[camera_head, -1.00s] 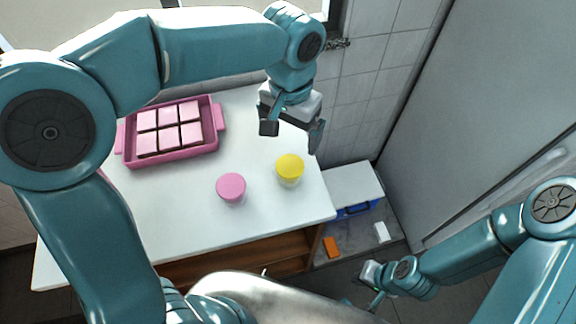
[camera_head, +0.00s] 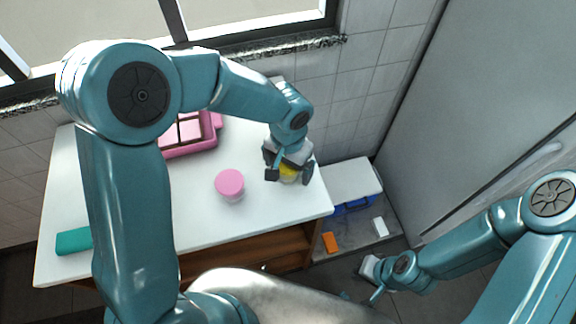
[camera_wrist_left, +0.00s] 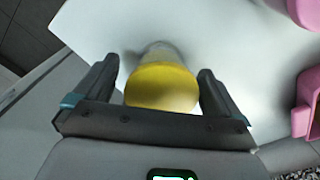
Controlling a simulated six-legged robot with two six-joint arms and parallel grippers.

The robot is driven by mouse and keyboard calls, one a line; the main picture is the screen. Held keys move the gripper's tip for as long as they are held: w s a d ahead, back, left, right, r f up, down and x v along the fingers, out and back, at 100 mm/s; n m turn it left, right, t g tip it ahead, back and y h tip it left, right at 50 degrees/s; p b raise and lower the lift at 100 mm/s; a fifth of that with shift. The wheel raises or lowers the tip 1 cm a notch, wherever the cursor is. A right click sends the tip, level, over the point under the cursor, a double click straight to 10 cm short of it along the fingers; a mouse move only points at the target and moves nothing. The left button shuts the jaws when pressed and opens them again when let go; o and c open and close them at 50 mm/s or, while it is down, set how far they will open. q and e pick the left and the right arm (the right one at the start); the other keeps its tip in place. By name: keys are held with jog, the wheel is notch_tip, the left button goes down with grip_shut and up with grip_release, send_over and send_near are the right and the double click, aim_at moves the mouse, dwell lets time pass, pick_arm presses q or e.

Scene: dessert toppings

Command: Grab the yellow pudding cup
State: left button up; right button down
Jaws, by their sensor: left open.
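The yellow pudding cup (camera_head: 288,171) stands on the white table near its right edge, mostly hidden by my left gripper in the head view. In the left wrist view the cup (camera_wrist_left: 161,86) shows its yellow top between the two fingers. My left gripper (camera_head: 289,174) is open around the cup, with a finger on each side; gaps show between fingers and cup in the left wrist view (camera_wrist_left: 160,82). My right gripper (camera_head: 374,280) is at the lower right, away from the table; its jaw state is unclear.
A pink cup (camera_head: 230,184) stands left of the yellow one. A pink tray (camera_head: 192,148) of pink-topped squares is behind, partly hidden by my left arm. A teal object (camera_head: 74,241) lies at the table's left. Right of the table is a lower white-lidded box (camera_head: 350,181).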

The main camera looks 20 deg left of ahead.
pick_arm(q)
jog(key=c, duration=1.2)
jog(key=shift+a+r, duration=0.1)
